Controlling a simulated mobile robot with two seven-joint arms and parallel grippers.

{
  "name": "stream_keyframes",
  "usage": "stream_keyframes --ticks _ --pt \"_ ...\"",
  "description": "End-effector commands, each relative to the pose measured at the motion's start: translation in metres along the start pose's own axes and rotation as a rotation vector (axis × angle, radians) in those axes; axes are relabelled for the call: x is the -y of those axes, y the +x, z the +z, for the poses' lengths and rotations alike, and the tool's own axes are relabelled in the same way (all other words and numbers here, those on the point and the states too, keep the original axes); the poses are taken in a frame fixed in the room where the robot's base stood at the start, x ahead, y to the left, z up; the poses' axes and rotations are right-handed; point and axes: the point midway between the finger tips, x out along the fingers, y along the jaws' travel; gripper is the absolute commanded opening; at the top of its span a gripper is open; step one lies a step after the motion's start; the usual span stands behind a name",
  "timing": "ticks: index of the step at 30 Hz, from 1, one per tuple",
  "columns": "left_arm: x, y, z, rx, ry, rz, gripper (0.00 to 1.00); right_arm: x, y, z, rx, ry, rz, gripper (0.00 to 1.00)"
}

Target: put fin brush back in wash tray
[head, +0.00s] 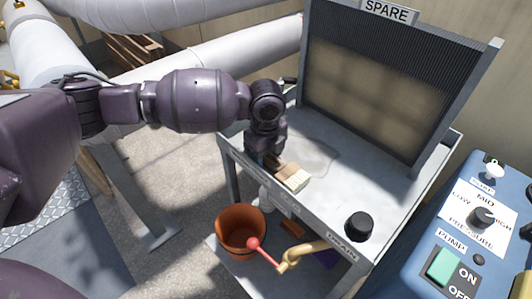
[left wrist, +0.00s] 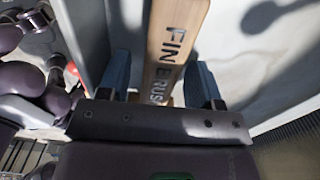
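The fin brush (head: 292,179) has a wooden body with pale bristles. It lies along the front edge of the grey metal top (head: 395,195), which looks like the wash tray. My left gripper (head: 266,155) is low over the brush's handle end, and the arm hides part of it. In the left wrist view, the wooden handle (left wrist: 175,35) with its "FIN BRUSH" lettering runs between the two blue fingers of the left gripper (left wrist: 158,84). The fingers are apart, with small gaps beside the handle. My right gripper is not in view.
A finned panel marked SPARE (head: 375,90) stands at the back of the top. A black knob (head: 359,226) sits near the right front. Below are an orange bucket (head: 240,232) and a brass tap with a red lever (head: 300,253). A blue pump box (head: 470,240) is at right.

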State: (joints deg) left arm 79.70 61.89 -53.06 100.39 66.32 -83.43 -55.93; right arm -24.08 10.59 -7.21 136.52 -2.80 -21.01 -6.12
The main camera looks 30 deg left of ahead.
Motion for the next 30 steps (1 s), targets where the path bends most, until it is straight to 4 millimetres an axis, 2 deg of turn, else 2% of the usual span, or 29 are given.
stream_keyframes --ticks 8,11,15,24,30 --pt "0.000 -0.003 0.000 0.000 0.000 0.000 0.59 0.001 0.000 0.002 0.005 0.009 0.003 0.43" --pt "0.001 -0.016 0.000 0.002 -0.001 -0.005 0.59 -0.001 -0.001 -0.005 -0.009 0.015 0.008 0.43" --pt "0.002 -0.043 0.001 0.003 0.000 -0.012 0.59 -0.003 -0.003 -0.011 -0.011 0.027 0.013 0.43" --pt "0.001 -0.100 0.001 0.003 -0.001 -0.009 0.59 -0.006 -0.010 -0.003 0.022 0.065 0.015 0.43" --pt "0.001 -0.119 0.000 0.001 -0.001 -0.004 0.59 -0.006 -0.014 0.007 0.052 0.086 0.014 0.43"
